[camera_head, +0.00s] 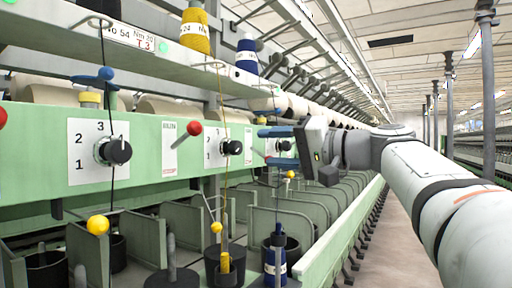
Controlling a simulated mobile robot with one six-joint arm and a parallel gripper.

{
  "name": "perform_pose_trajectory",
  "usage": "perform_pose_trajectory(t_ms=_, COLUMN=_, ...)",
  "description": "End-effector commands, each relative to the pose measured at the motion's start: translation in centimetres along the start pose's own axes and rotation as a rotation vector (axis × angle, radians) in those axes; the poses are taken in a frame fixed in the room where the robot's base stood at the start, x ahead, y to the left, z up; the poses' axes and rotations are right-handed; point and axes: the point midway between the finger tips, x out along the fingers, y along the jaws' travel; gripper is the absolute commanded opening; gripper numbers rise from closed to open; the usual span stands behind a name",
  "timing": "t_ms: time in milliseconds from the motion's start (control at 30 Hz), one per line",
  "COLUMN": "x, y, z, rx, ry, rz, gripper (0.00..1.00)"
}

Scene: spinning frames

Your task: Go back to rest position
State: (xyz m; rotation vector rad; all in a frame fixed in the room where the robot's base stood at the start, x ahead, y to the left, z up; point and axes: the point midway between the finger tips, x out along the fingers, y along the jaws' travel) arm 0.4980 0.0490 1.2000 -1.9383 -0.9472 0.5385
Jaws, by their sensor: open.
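My gripper (280,146) is at the end of my white and grey arm, which reaches in from the right. Its blue fingertips are apart, one above the other, in front of the green machine panel (50,183). I see nothing held between them. A black dial (285,145) shows behind the fingers. I cannot tell from this view how far the fingers are from the panel and the threads.
A yellow spool (195,32) and a blue spool (247,57) stand on the upper shelf. Red knobs (194,128) stick out. An aisle (393,240) runs at right, with columns (488,100).

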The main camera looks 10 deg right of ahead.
Motion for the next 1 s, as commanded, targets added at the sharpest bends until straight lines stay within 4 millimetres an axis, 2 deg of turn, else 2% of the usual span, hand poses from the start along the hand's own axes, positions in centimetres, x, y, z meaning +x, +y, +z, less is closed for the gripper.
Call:
perform_pose_trajectory(t_ms=400, x=0.1, y=0.0, z=0.0, rx=0.002, ry=-0.002, rz=0.004, gripper=0.50)
perform_pose_trajectory(t_ms=567, x=0.6, y=0.5, z=0.6, rx=0.031, ry=-0.035, rz=0.096, gripper=0.50)
perform_pose_trajectory(t_ms=767, x=0.5, y=3.3, z=4.3, rx=0.085, ry=-0.147, rz=0.375, gripper=0.50)
perform_pose_trajectory(t_ms=867, x=-0.5, y=4.9, z=6.8, rx=0.093, ry=-0.215, rz=0.524, gripper=0.50)
perform_pose_trajectory(t_ms=1000, x=-2.9, y=6.6, z=10.3, rx=0.075, ry=-0.317, rz=0.724, gripper=0.50)
